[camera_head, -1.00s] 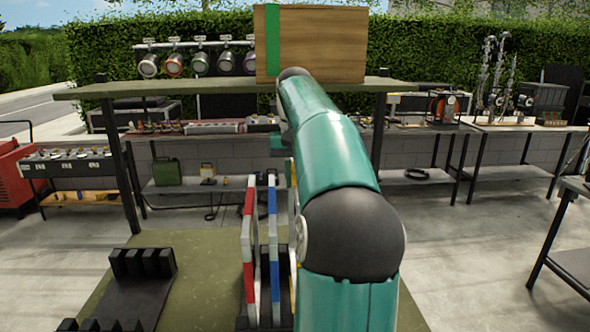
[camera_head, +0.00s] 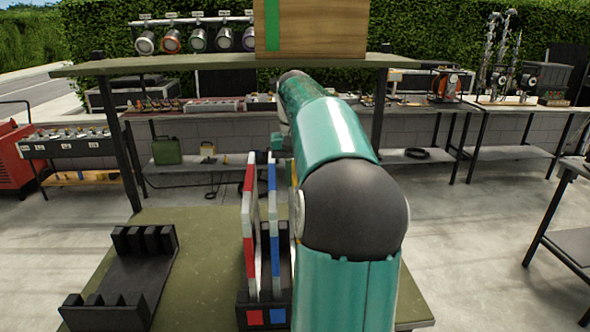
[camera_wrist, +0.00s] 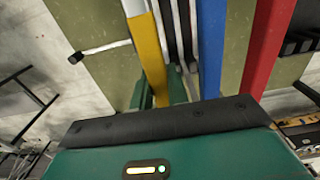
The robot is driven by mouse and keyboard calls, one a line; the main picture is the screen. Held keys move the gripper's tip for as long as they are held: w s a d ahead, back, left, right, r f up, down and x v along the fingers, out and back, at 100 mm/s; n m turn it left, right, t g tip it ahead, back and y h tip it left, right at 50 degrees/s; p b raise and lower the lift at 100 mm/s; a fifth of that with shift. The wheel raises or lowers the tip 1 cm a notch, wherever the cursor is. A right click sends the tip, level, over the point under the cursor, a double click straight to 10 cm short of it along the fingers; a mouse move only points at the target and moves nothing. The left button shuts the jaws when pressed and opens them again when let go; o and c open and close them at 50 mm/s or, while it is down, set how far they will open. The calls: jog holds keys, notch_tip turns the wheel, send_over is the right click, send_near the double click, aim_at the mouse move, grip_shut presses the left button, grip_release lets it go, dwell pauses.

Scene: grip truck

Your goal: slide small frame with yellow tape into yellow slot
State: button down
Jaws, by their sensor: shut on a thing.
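The small frame with yellow tape (camera_wrist: 148,45) is between the green fingers of my gripper (camera_wrist: 160,92) in the wrist view; my gripper is shut on it. In the head view my teal arm hides nearly all of this frame and my gripper. A red-taped frame (camera_head: 249,225) and a blue-taped frame (camera_head: 273,225) stand upright in a black slotted rack (camera_head: 242,312) left of my arm. The rack's front shows a red and a blue square. The yellow slot is hidden behind my arm. In the wrist view the blue frame (camera_wrist: 211,40) is right of the yellow one.
An empty black rack (camera_head: 120,285) sits left on the green table (camera_head: 200,232). A shelf (camera_head: 200,62) spans above, bearing a wooden box (camera_head: 325,28) with green tape. Bare table lies between the two racks. Other work tables stand behind and at right.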

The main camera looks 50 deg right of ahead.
jog(key=shift+f, duration=0.35)
dwell(0.5)
jog(key=c, duration=1.3)
grip_release()
jog(key=shift+f, duration=0.1)
jog(key=shift+r, duration=6.95)
jog(key=shift+w+a, duration=0.1)
jog(key=shift+a, duration=0.05)
